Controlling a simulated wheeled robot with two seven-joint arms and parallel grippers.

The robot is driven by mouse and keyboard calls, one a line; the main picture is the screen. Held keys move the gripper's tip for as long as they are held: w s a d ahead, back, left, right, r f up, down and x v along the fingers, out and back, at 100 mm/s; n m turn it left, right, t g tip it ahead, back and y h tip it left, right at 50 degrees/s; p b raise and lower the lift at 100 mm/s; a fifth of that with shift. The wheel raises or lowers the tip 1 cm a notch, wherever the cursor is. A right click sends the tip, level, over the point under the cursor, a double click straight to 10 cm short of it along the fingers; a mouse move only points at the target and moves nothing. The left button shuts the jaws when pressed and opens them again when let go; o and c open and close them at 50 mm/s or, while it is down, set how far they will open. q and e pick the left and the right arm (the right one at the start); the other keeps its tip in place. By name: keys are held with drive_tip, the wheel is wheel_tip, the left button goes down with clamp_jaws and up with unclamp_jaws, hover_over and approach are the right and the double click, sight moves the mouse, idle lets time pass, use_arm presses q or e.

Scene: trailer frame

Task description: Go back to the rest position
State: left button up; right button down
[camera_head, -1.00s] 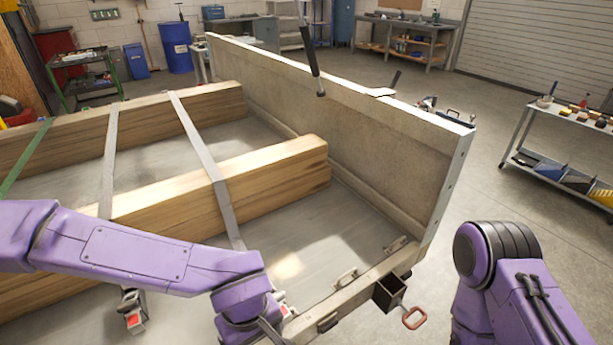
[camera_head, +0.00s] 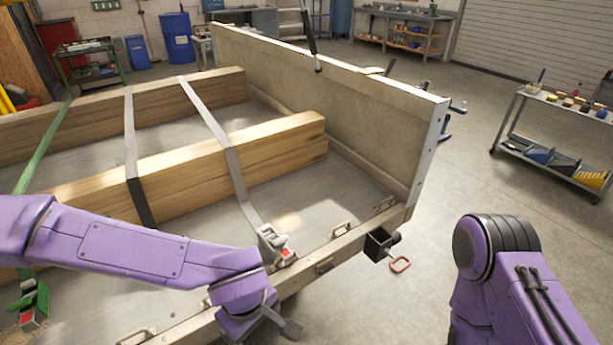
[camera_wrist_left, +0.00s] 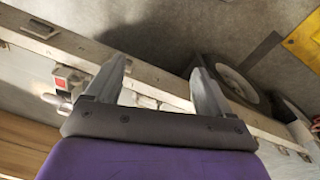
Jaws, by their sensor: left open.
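My left gripper (camera_head: 290,328) hangs past the near edge of the trailer, partly hidden by its wrist in the head view. In the left wrist view (camera_wrist_left: 160,85) its two fingers are apart with nothing between them. The trailer bed carries wooden beams (camera_head: 285,145) under straps. A grey strap (camera_head: 222,150) ends at a buckle (camera_head: 276,246) near the bed's edge, apart from the gripper. A green strap's buckle (camera_head: 32,303) is at lower left. My right arm (camera_head: 500,270) shows at lower right; its gripper is outside both views.
The trailer's upright side panel (camera_head: 330,95) rises at the far end. A tool cart (camera_head: 555,130) stands at right.

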use_arm(q)
drive_tip(key=w+a+f+n+t+y, duration=0.15)
drive_tip(key=a+f+t, duration=0.25)
drive_tip(key=a+f, duration=0.6)
drive_tip(key=s+a+f+m+y, duration=0.1)
drive_tip(key=s+a+f+m, duration=0.1)
drive_tip(key=s+a+f, duration=0.3)
drive_tip(key=s+a+f+m+g+y, duration=0.1)
drive_tip(key=s+a+f+m, duration=0.1)
drive_tip(key=s+a+f, duration=0.3)
drive_tip(key=s+f, duration=0.3)
drive_tip(key=s, duration=0.2)
drive_tip(key=shift+s+a+g, duration=0.25)
drive_tip(key=shift+s+g, duration=0.05)
